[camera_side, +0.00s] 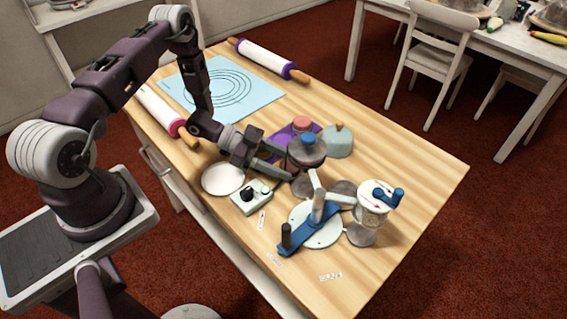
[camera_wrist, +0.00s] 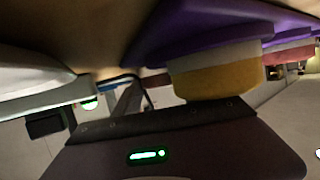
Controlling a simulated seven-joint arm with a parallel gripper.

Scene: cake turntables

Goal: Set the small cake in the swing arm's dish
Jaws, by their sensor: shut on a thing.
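A small cake with a pink top (camera_side: 303,123) stands just behind, by the purple tray (camera_side: 281,137). A yellow cake (camera_wrist: 213,80) shows large against the purple tray (camera_wrist: 200,30) in the wrist view.
A white control box (camera_side: 251,197) and a white plate (camera_side: 222,179) lie in front of my gripper. Rolling pins and a blue mat (camera_side: 232,88) lie farther back.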

